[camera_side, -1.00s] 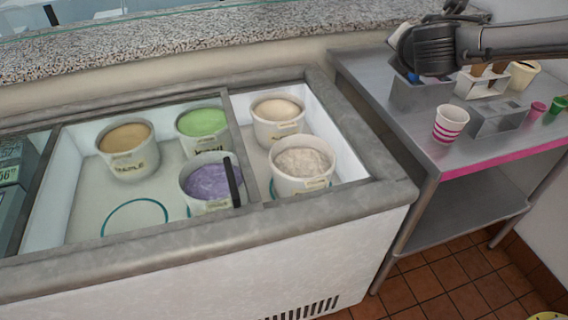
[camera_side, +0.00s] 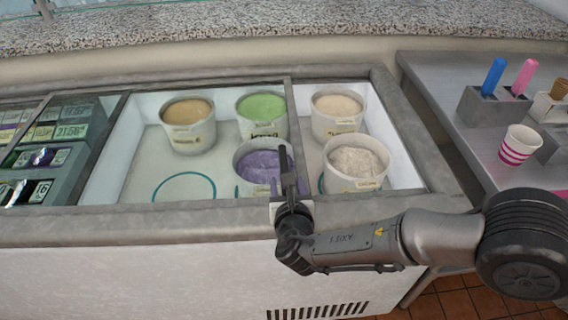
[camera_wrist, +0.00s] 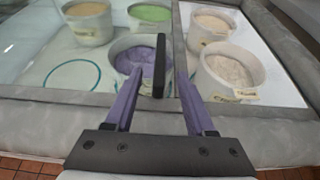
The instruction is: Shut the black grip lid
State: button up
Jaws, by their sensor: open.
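The black grip (camera_side: 283,165) is an upright dark bar near the right edge of the glass lid (camera_side: 291,110). That lid lies over the left and middle part of the freezer, and the section right of its edge shows more clearly. My gripper (camera_side: 291,187) is at the grip, over the freezer's front side. In the wrist view the black grip (camera_wrist: 159,66) stands between the two spread purple fingers of my gripper (camera_wrist: 159,76), with a gap on each side. The grip's lower end is partly hidden by my gripper in the side view.
Tubs of tan, green, purple (camera_side: 262,166), cream and greyish (camera_side: 356,164) ice cream sit inside the freezer. The raised grey rim (camera_side: 130,225) runs along the front. A metal table with a pink-striped cup (camera_side: 519,145) and scoop holders stands at the right.

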aim_at(284, 166)
jog(key=x, duration=1)
jog(key=shift+w+f, duration=0.15)
jog(key=shift+w, duration=0.2)
grip_shut()
dwell(0.9)
